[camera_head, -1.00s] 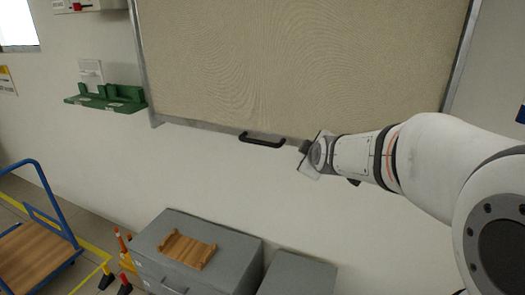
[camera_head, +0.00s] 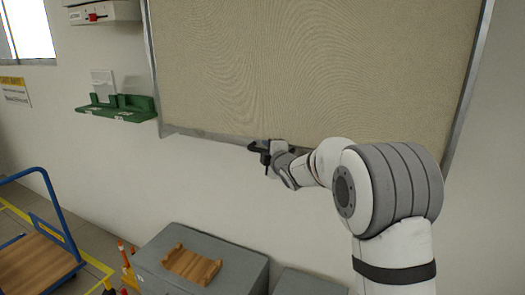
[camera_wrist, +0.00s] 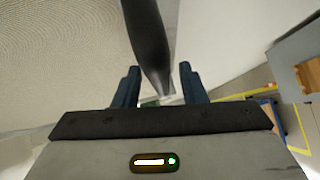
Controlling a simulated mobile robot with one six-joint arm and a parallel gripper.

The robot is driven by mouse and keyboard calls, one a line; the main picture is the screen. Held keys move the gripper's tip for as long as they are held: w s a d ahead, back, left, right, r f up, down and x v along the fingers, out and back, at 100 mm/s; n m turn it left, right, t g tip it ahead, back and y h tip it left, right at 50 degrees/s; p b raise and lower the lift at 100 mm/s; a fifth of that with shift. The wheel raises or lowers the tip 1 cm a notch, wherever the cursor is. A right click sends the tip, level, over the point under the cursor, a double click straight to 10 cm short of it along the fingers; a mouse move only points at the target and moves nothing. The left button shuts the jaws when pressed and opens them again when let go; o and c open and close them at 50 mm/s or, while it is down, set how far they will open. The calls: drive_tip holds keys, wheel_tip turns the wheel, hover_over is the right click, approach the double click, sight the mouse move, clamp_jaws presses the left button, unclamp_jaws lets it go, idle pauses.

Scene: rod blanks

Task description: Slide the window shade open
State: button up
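The beige window shade (camera_head: 310,70) hangs in a grey metal frame on the wall and covers the whole visible opening. Its black bar handle (camera_head: 254,148) is at the bottom edge, mostly hidden by my gripper (camera_head: 264,157) in the head view. In the wrist view the dark handle (camera_wrist: 148,40) runs down from the top edge to between the two blue fingers of my gripper (camera_wrist: 161,76). The fingers stand apart, with a narrow gap visible beside the handle, so they are around it and not closed on it. The shade fabric (camera_wrist: 60,50) fills the wrist view's upper left.
Below are a grey cabinet (camera_head: 225,255) with a wooden tray (camera_head: 191,265) on top, and a second grey box (camera_head: 305,284). A blue-railed cart (camera_head: 38,262) is at left. A green wall shelf (camera_head: 118,110) sits left of the frame. The wall below the shade is clear.

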drive_tip(key=shift+w+a, duration=0.15)
drive_tip(key=shift+w, duration=0.1)
drive_tip(key=shift+c, duration=0.5)
clamp_jaws()
